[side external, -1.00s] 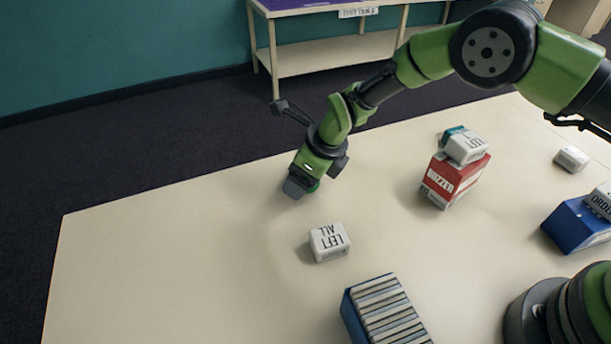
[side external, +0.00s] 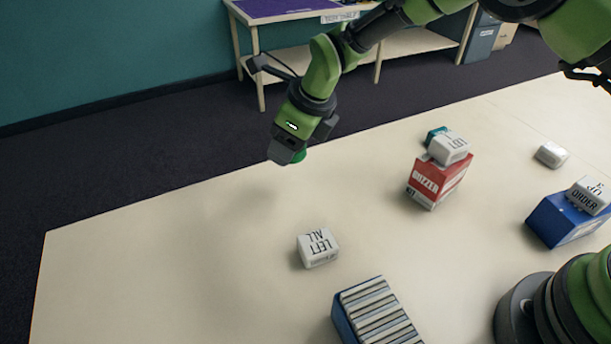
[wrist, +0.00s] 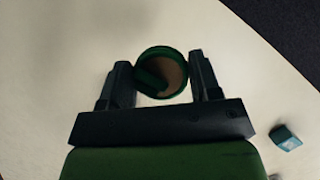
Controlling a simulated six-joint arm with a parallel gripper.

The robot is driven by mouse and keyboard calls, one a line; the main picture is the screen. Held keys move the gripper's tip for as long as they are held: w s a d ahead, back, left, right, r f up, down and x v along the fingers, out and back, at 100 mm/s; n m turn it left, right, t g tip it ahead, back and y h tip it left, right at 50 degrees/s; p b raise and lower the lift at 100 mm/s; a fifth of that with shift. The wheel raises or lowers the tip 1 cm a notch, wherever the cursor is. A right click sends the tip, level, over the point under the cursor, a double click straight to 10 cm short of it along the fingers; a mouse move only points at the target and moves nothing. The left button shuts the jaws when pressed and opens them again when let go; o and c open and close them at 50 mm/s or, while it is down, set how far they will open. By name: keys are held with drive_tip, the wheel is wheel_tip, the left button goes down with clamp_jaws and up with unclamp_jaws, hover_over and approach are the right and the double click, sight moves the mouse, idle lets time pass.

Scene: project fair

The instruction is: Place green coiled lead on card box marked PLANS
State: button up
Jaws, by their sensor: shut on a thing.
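My gripper (side external: 284,154) is shut on the green coiled lead and holds it in the air above the far side of the table. The lead shows as a small green edge (side external: 299,156) beside the jaws in the side view. No box with a readable PLANS mark shows in either view.
A white LEFT ALL block (side external: 318,248) stands mid-table. A red BUZZER box (side external: 433,186) carries a white block (side external: 449,148); a teal item (side external: 434,134) is behind. A striped-top blue box (side external: 345,322) is in front, another blue box (side external: 553,222) right. The left table is clear.

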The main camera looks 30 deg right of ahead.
drive_tip(key=shift+r, duration=0.6)
drive_tip(key=shift+s+a+r+n, duration=0.15)
drive_tip(key=shift+s+a+n, duration=0.1)
drive_tip(key=shift+s+n, duration=0.2)
drive_tip(key=s+a+r+n+g+h, duration=0.1)
drive_tip(key=s+r+n+g, duration=0.3)
drive_tip(key=s+n, duration=0.95)
drive_tip(key=s+a+r+n+g+h, duration=0.1)
drive_tip(key=s+r+n+g, duration=0.3)
drive_tip(key=s+n, duration=0.95)
drive_tip(key=m, duration=0.1)
hover_over(394, 343)
drive_tip(key=w, duration=0.1)
drive_tip(key=shift+h, duration=0.3)
wheel_tip(394, 343, down, 5)
drive_tip(key=shift+w+d+f, duration=0.1)
drive_tip(key=shift+f, duration=2.4)
drive_tip(key=shift+f, duration=0.1)
